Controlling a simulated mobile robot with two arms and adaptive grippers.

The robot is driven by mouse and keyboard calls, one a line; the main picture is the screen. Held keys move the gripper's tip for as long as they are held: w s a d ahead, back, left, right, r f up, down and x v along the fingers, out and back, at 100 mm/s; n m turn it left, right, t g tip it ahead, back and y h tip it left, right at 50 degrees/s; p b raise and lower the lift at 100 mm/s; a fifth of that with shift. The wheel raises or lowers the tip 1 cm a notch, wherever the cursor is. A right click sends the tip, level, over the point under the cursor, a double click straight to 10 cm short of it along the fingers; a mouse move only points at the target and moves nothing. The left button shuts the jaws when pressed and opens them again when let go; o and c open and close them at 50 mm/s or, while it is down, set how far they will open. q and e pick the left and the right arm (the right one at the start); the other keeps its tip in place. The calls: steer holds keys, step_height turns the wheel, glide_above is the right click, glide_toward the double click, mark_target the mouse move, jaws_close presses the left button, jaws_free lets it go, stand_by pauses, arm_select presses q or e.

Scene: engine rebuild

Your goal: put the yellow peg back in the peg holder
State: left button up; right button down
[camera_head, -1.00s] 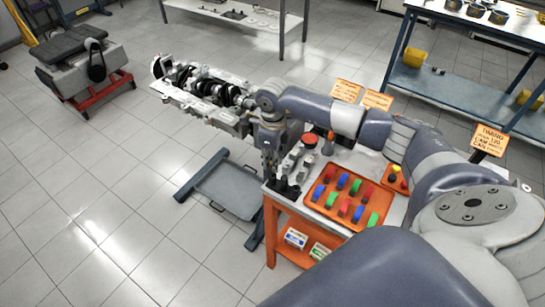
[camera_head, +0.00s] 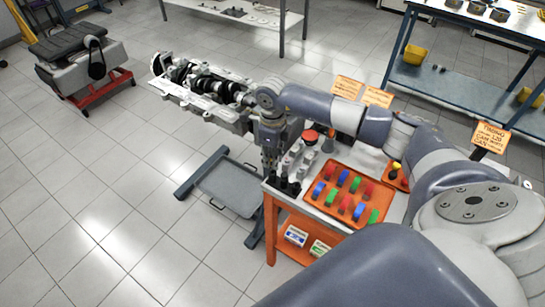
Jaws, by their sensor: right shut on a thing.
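My right gripper (camera_head: 269,166) points down at the left edge of the orange workbench cart (camera_head: 283,207). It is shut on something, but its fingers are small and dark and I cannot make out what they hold. A small orange holder (camera_head: 405,187) stands at the right of the cart, partly covered by my right arm. A yellow piece (camera_head: 396,166) shows there, with red beside it. I cannot tell whether this is the yellow peg. My left gripper is not in view.
An orange tray (camera_head: 329,209) of red, blue and green pieces fills the cart's front. Several grey cylinders (camera_head: 294,165) with dark bases stand close right of the gripper, near a red-topped item (camera_head: 310,136). An engine block (camera_head: 205,95) is behind.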

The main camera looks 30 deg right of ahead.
mark_target(272, 171)
steer(key=shift+f+b, duration=1.85)
steer(key=shift+f, duration=0.3)
stand_by(1.0)
steer(key=c, duration=1.8)
jaws_free()
steer(key=shift+o, duration=0.2)
steer(key=shift+r, duration=0.15)
steer(key=shift+r+p, duration=0.8)
steer(key=shift+r, duration=0.6)
steer(key=shift+o, duration=0.6)
steer(key=o, duration=0.4)
steer(key=shift+o, duration=0.2)
